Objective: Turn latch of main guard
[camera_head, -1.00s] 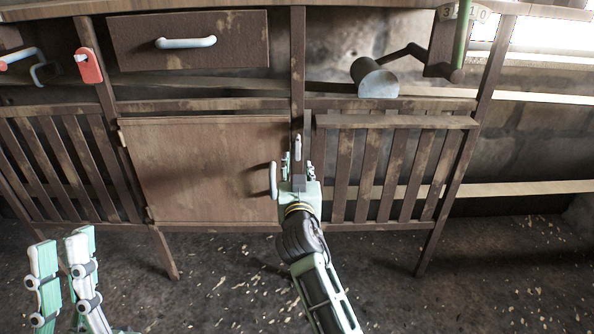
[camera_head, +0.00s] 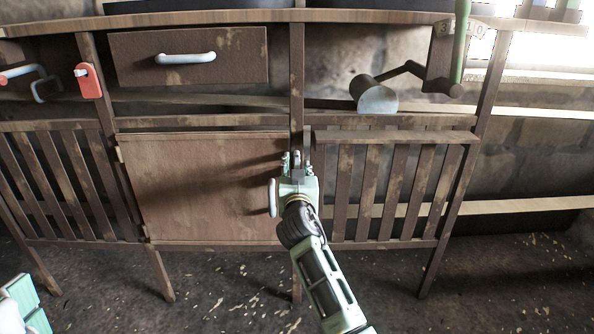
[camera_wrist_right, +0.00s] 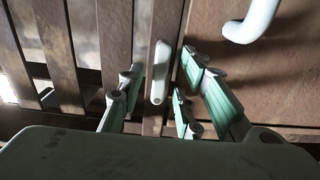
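The latch, a small pale grey bar, stands upright on the wooden post in the right wrist view (camera_wrist_right: 159,72). A plain wooden door panel (camera_head: 205,190) with a white handle (camera_head: 273,198) is left of the post in the head view. My right gripper (camera_head: 297,160) is at the post beside the door's right edge. In the right wrist view its green fingers (camera_wrist_right: 158,98) are spread, with the latch between them and gaps at both sides. The gripper largely hides the latch in the head view. Only part of my left gripper (camera_head: 22,305) shows at the lower left.
A slatted panel (camera_head: 390,185) is right of the post, and another (camera_head: 55,185) is at the far left. Above are a drawer (camera_head: 190,57), a red tag-like part (camera_head: 88,80) and a crank with a grey cylindrical end (camera_head: 376,97). The floor in front is open.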

